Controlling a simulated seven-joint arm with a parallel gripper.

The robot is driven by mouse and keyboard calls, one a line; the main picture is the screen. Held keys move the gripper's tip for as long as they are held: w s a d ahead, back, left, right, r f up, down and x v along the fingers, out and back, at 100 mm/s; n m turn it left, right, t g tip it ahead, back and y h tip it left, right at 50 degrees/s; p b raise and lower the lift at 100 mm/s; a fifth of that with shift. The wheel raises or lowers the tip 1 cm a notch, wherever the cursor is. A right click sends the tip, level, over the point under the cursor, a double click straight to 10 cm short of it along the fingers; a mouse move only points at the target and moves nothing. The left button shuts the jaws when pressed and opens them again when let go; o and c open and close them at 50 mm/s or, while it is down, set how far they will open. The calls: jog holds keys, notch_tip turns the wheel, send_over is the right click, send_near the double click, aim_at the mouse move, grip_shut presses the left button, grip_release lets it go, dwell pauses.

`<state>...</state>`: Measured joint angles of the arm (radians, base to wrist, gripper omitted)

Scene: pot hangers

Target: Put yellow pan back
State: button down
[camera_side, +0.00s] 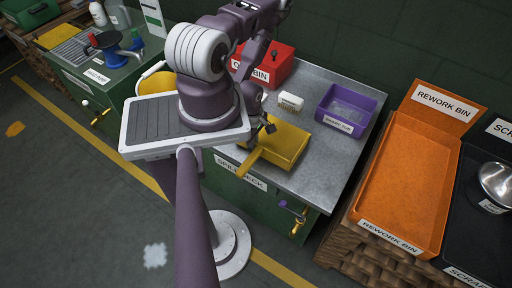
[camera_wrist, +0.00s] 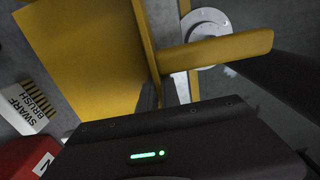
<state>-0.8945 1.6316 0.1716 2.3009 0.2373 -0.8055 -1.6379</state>
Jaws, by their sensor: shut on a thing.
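The yellow pan (camera_side: 287,143), a shallow square tray with a flat handle (camera_side: 252,158), is at the front of the grey bench top (camera_side: 340,155). Its handle points toward the front edge, over the "SPILL DECK" label. My gripper (camera_side: 266,128) is at the pan's left side and shut on it, near the wall by the handle. In the wrist view the yellow pan (camera_wrist: 85,60) fills the upper left, its handle runs right, and my gripper's dark fingers (camera_wrist: 164,92) are at its wall. I cannot tell whether the pan touches the bench.
A red bin (camera_side: 275,65), a white-topped brush (camera_side: 290,101) and a purple bin (camera_side: 348,110) stand behind the pan. A brass-coloured fitting (camera_side: 299,221) and a purple piece (camera_side: 283,204) are on the bench front. An orange rework bin (camera_side: 400,180) stands right, beyond a gap.

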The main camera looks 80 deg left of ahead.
notch_tip(320, 180, down, 3)
jog(key=shift+r, duration=0.1)
jog(key=c, duration=1.6)
grip_release()
jog(key=shift+o, duration=0.2)
